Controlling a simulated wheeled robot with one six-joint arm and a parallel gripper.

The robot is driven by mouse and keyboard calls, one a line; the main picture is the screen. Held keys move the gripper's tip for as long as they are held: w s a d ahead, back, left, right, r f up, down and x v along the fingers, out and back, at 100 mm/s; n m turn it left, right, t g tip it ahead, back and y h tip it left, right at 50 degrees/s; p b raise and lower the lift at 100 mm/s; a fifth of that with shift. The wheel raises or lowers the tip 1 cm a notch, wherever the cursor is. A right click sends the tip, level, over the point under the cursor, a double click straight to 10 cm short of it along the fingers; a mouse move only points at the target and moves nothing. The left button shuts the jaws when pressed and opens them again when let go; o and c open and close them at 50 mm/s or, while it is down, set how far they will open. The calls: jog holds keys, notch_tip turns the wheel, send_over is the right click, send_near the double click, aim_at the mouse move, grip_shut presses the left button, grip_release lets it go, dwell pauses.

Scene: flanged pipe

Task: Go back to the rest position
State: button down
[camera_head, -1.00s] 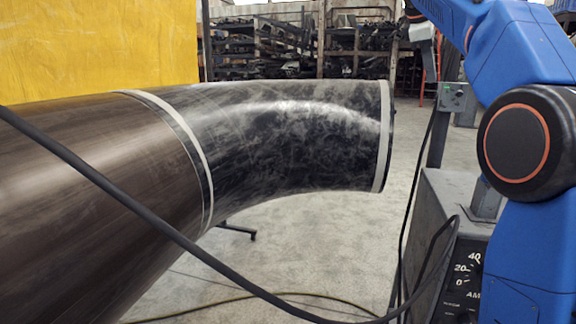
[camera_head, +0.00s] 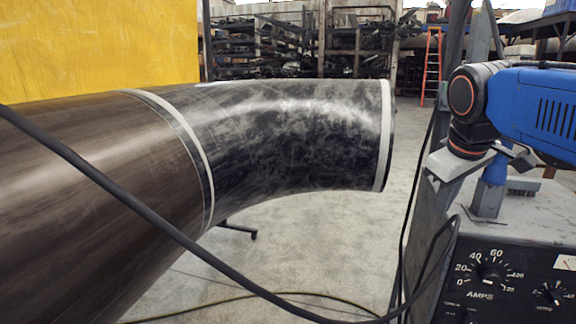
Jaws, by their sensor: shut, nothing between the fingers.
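The dark flanged pipe (camera_head: 290,135) runs from the left edge and bends at a light ring to an open end at centre right. My gripper (camera_head: 437,172), pale grey, is at the right, beyond the pipe's end and apart from it. It hangs under the black wrist joint with an orange ring, on my blue arm. It is shut and holds nothing that I can see. It overlaps the grey post and machine in the picture, and I cannot tell how close it is to them.
A grey welding machine (camera_head: 520,235) with an AMPS dial stands at the lower right. A black cable (camera_head: 150,215) crosses in front of the pipe. A yellow curtain (camera_head: 90,50) hangs behind left. Racks and an orange ladder (camera_head: 432,65) stand far back.

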jog(key=s+a+f+m, duration=0.1)
jog(key=s+f+m, duration=0.1)
jog(key=s+f, duration=0.5)
jog(key=s+a+f+m+y, duration=0.1)
jog(key=s+a+f+m, duration=0.1)
jog(key=s+f, duration=0.5)
notch_tip(320, 180, down, 7)
jog(key=shift+s+r+m+y, duration=0.15)
jog(key=shift+s+m+y, duration=0.15)
jog(key=shift+s, duration=0.05)
